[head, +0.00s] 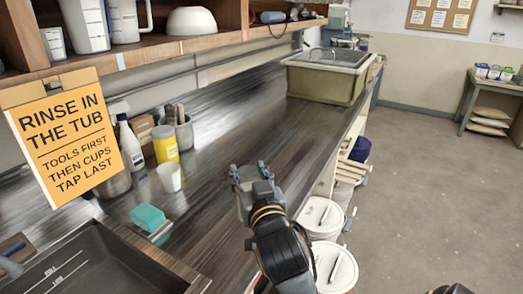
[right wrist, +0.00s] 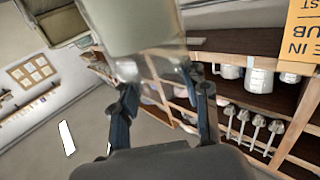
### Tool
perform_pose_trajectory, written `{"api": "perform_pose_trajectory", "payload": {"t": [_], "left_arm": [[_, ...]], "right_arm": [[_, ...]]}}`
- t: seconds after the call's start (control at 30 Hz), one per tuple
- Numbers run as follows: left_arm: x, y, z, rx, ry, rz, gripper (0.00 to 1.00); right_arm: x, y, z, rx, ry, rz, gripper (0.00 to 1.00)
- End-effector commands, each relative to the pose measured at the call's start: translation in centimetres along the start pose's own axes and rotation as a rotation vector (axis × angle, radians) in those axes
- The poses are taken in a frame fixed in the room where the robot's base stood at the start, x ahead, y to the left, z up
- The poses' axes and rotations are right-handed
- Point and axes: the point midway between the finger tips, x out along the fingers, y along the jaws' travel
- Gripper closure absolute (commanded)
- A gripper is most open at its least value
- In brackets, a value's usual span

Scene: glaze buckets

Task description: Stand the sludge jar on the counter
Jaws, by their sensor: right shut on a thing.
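The sludge jar (right wrist: 132,28) shows at the top of the right wrist view, a clear-walled vessel with dull grey-beige contents, cut off by the frame edge. My right gripper (right wrist: 160,85) is shut on it, one finger on each side. My left gripper is not in view.
A beige tub (head: 325,78) stands at the counter's far end. A white cup (head: 169,177), yellow container (head: 165,145) and teal sponge (head: 147,217) are left of my gripper. A dark sink (head: 90,265) is front left. White lidded buckets (head: 320,216) stand below the counter edge. The counter's middle is clear.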

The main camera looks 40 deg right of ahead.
Motion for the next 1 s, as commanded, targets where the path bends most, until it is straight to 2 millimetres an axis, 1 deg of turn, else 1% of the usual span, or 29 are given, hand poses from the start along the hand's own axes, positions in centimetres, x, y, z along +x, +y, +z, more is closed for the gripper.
{"api": "perform_pose_trajectory", "payload": {"t": [0.07, 0.17, 0.43, 0.5, 0.7, 0.93, 1.0], "left_arm": [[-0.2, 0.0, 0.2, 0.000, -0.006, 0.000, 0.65], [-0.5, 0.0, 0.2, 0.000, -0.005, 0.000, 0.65], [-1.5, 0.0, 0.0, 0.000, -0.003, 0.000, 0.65], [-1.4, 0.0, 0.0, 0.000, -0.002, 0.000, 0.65], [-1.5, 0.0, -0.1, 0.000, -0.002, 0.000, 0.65], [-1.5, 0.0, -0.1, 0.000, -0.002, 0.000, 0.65], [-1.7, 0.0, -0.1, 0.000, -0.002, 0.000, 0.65]], "right_arm": [[1.0, 0.2, 0.1, -0.004, 0.003, 0.002, 1.00], [3.0, 0.4, 1.1, -0.005, 0.001, 0.001, 1.00], [8.9, 1.1, 3.6, -0.004, 0.002, 0.002, 1.00], [9.9, 1.2, 5.2, -0.002, 0.000, 0.002, 1.00], [12.2, 1.4, 8.0, -0.001, 0.003, 0.000, 1.00], [13.3, 1.6, 9.3, 0.000, 0.004, 0.001, 1.00], [13.6, 1.6, 10.0, 0.000, 0.001, 0.000, 1.00]]}}
